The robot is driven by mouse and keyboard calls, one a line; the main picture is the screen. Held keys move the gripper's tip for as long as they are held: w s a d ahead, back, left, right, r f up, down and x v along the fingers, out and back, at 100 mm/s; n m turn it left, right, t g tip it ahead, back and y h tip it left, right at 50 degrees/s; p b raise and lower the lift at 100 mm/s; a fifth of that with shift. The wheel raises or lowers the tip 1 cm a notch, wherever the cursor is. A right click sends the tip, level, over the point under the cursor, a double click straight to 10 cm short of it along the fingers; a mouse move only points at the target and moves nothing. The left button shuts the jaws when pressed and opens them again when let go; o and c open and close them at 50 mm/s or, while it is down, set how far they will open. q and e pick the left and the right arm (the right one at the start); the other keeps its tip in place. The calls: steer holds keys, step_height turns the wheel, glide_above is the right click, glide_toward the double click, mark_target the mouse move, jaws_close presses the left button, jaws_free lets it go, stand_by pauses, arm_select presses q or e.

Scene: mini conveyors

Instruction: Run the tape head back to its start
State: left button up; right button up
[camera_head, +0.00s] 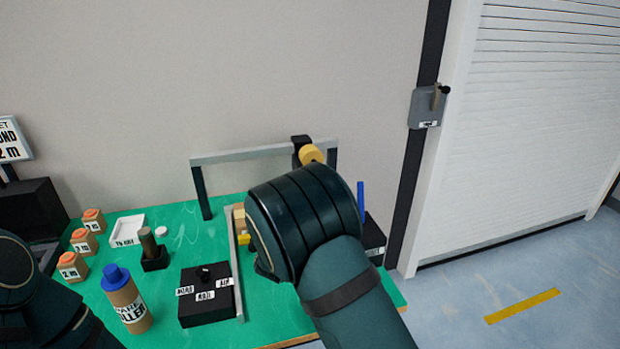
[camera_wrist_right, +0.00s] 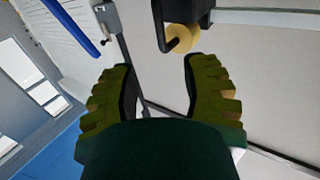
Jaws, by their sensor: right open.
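The tape head is a dark block (camera_head: 299,142) with a yellow tape roll (camera_head: 312,155), mounted near the right end of a grey overhead rail (camera_head: 235,155). In the right wrist view the yellow roll (camera_wrist_right: 182,38) hangs beside a dark bracket, just beyond the fingertips. My right gripper (camera_wrist_right: 158,80) is open, with its two yellow-green fingers apart and nothing between them. In the head view my right arm hides that gripper and part of the bench under the rail. My left arm shows at the lower left, but its gripper is out of view.
The green bench (camera_head: 180,222) holds a black switch box (camera_head: 205,309), a blue-capped bottle (camera_head: 127,300), several orange-topped blocks and a white tray (camera_head: 127,230). A blue upright (camera_head: 361,197) stands right of my right arm. A roller door (camera_head: 540,130) is farther right.

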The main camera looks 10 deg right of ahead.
steer(key=b+x, duration=0.1)
steer(key=x, duration=1.2)
steer(key=shift+w+d+r, duration=0.1)
steer(key=shift+w+d, duration=0.05)
steer(key=shift+w, duration=0.15)
jaws_close()
